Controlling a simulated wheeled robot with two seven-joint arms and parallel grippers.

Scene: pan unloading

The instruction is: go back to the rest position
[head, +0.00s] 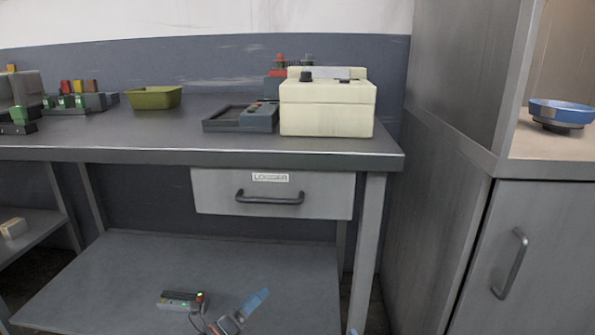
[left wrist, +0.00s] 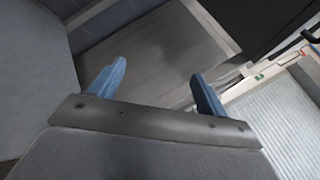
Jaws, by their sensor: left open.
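My left gripper (head: 256,302) shows at the bottom of the head view, in front of the lower shelf. A light blue finger is visible there, and most of the hand and arm is cut off by the frame edge. In the left wrist view both blue fingers of my left gripper (left wrist: 157,72) stand wide apart with nothing between them. A small blue tip (head: 352,331) shows at the bottom edge further right; I cannot tell which finger it belongs to. My right gripper is not recognisable in either view.
A grey workbench (head: 150,150) holds a cream box (head: 327,108), a green tray (head: 153,97) and small devices. Its drawer (head: 270,180) is shut. A device (head: 181,300) lies on the lower shelf (head: 130,270). A cabinet (head: 535,260) stands right, with a blue bowl (head: 562,110) in its niche.

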